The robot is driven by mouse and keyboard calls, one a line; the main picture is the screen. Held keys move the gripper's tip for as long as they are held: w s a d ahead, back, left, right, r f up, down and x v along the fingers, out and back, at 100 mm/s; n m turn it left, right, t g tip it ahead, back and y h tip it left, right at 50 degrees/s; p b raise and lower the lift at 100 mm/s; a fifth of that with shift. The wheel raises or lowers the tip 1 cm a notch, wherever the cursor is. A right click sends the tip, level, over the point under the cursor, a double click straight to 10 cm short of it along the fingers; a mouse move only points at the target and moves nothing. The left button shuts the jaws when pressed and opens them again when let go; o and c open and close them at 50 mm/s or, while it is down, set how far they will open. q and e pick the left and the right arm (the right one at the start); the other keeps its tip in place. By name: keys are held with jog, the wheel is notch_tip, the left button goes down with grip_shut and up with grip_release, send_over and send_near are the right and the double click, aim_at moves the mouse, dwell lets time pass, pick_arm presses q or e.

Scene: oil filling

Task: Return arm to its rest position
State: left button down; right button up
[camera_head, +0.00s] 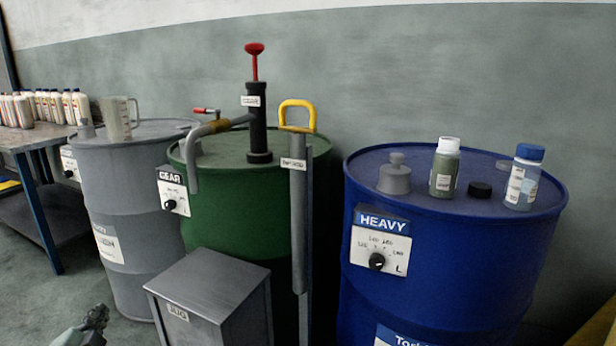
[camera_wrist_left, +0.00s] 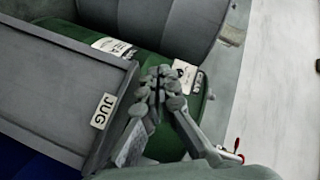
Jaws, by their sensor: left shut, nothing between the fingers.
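My left gripper (camera_head: 95,318) shows at the bottom left of the head view, low in front of the grey drum (camera_head: 140,240) and left of the grey metal box (camera_head: 195,290) with a label. In the left wrist view the fingers (camera_wrist_left: 161,82) are together at the tips and hold nothing. Beyond them in that view are the box with its JUG label (camera_wrist_left: 103,111) and the green drum (camera_wrist_left: 150,50). My right gripper is not in view.
The green drum carries a black pump (camera_head: 257,130) with a red handle. A blue drum (camera_head: 440,270) labelled HEAVY holds several bottles and caps. A clear jug (camera_head: 118,120) stands on the grey drum. A workbench (camera_head: 30,136) with several bottles is at the far left.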

pick_arm(q)
jog(key=s+d+f+n+g+h, duration=0.1)
jog(key=s+d+f+n+g, duration=0.15)
jog(key=s+f, duration=0.45)
jog(key=s+d+f+n+g, duration=0.25)
jog(key=s+f+g, duration=0.2)
jog(key=f, duration=0.45)
jog(key=s+d+f+g+h, duration=0.1)
jog(key=s+d+f+g, duration=0.1)
jog(key=s+d+f, duration=0.2)
jog(key=s+d+f+n+g+h+p, duration=0.1)
jog(key=s+d+f+g+h, duration=0.1)
jog(key=s+d+f, duration=0.3)
jog(key=s+d, duration=0.1)
jog(key=s, duration=0.3)
jog(key=shift+s+d+g, duration=0.2)
jog(key=shift+g, duration=0.2)
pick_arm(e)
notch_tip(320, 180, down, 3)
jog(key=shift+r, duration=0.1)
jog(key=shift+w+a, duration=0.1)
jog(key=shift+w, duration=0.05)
